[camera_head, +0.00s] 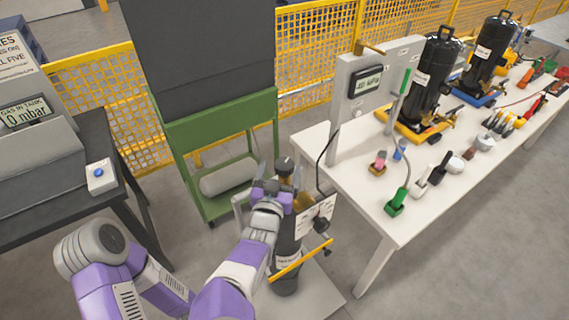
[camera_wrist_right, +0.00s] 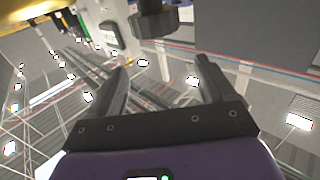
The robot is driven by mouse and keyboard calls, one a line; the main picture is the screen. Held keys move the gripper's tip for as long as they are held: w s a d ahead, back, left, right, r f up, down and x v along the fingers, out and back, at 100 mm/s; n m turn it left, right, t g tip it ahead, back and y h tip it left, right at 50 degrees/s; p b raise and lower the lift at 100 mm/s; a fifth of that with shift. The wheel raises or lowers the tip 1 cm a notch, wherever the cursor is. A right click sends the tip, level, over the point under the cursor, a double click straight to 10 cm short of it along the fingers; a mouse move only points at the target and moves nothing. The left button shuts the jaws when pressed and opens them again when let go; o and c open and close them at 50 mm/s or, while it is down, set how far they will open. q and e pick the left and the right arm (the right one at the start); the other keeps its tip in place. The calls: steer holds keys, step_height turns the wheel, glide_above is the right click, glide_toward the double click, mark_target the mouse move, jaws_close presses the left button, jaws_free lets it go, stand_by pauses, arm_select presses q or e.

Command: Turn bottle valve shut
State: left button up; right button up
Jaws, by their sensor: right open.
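The bottle (camera_head: 287,250) is a dark upright cylinder on a stand with a yellow bar, left of the white table. Its valve has a dark knob (camera_head: 284,164) on top, above a brass-coloured body. My right gripper (camera_head: 272,188) is beside the valve, just below the knob in the head view, and hides part of the bottle's neck. In the right wrist view the two fingers of my right gripper (camera_wrist_right: 164,82) are apart with nothing between them. The dark knob (camera_wrist_right: 154,20) is beyond the fingertips there, apart from them. My left gripper does not show.
The white table (camera_head: 372,235) on the right carries a gauge panel (camera_head: 372,92), black cylinders and small tools. A green rack (camera_head: 222,128) stands behind the bottle. A dark bench (camera_head: 70,203) with a display box is at left. A yellow mesh fence (camera_head: 95,95) runs behind.

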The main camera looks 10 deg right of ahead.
mark_target(286, 159)
step_height(286, 159, down, 4)
steer(key=b, duration=0.3)
steer(key=shift+w, duration=0.15)
steer(key=shift+w+f, duration=0.15)
steer(key=b+x, duration=0.2)
steer(key=x, duration=0.5)
steer(key=shift+w+d, duration=0.1)
steer(key=shift+w, duration=0.15)
steer(key=shift+c, duration=0.5)
